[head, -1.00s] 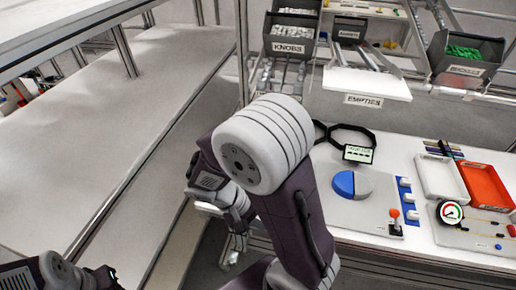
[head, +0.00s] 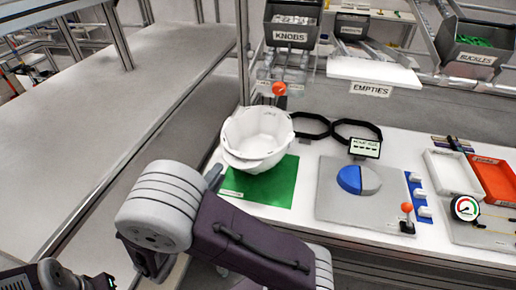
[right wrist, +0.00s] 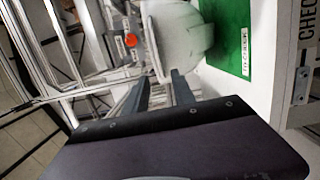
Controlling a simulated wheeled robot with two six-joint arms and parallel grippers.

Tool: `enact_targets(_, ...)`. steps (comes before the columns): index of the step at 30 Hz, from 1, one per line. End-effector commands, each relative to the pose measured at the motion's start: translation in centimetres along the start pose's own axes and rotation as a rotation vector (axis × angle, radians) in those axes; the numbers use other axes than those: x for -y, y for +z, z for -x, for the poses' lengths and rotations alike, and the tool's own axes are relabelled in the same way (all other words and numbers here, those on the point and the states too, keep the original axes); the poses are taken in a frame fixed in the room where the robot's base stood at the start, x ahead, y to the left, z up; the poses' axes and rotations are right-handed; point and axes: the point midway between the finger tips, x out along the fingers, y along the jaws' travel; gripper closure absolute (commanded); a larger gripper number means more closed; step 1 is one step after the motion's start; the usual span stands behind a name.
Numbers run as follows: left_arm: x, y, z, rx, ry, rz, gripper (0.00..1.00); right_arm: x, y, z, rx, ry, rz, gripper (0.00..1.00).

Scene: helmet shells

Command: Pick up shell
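A white helmet shell (head: 258,135) sits on a green mat (head: 265,185) at the near left end of the workbench. It also shows in the right wrist view (right wrist: 182,42), just beyond the fingertips. My right gripper (right wrist: 162,82) is open and empty, its two fingers apart and pointing at the shell's edge. I cannot tell whether the fingers touch it.
Black ring-shaped holders (head: 335,128) stand right of the shell. A grey plate (head: 340,205) with a blue-grey disc, a white tray (head: 452,172) and a red tray (head: 495,180) lie further right. Bins and an EMPTIES shelf (head: 372,75) are behind. A bare surface (head: 100,120) extends at left.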

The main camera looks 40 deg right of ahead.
Motion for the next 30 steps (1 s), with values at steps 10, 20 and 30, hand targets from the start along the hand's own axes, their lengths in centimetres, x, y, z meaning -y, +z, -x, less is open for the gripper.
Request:
enact_targets(10, 0.0, 0.0, 0.2, 0.000, 0.000, 0.000, 0.69, 0.2, 0.3, -4.0, 0.007, -0.002, 0.002, 0.69)
enact_targets(20, 0.0, 0.0, 0.2, 0.000, 0.000, 0.000, 0.69, 0.2, 0.2, -5.5, 0.001, -0.002, 0.002, 0.69)
enact_targets(30, 0.0, 0.0, 0.2, 0.000, 0.000, 0.000, 0.69, 0.2, 0.2, -5.5, 0.001, -0.003, 0.002, 1.00)
